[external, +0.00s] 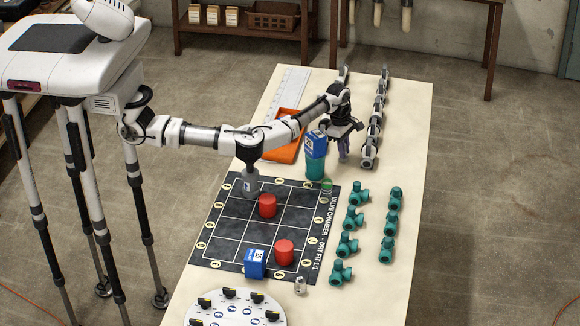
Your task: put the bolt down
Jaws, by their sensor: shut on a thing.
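My gripper (343,146) is over the right half of the table, between the blue box on the teal cylinder and the grey fittings. It points down and is shut on the bolt. The bolt is small and mostly hidden between the fingers, so its shape and tilt cannot be made out. I cannot tell how far the fingertips are above the table.
A blue box (316,144) tops a teal cylinder (315,168) close left of my gripper. An orange tray (283,154) lies behind my arm. Grey fittings (368,152) and teal valves (350,219) line the right. The gridded mat (232,222) holds red cylinders (284,252).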

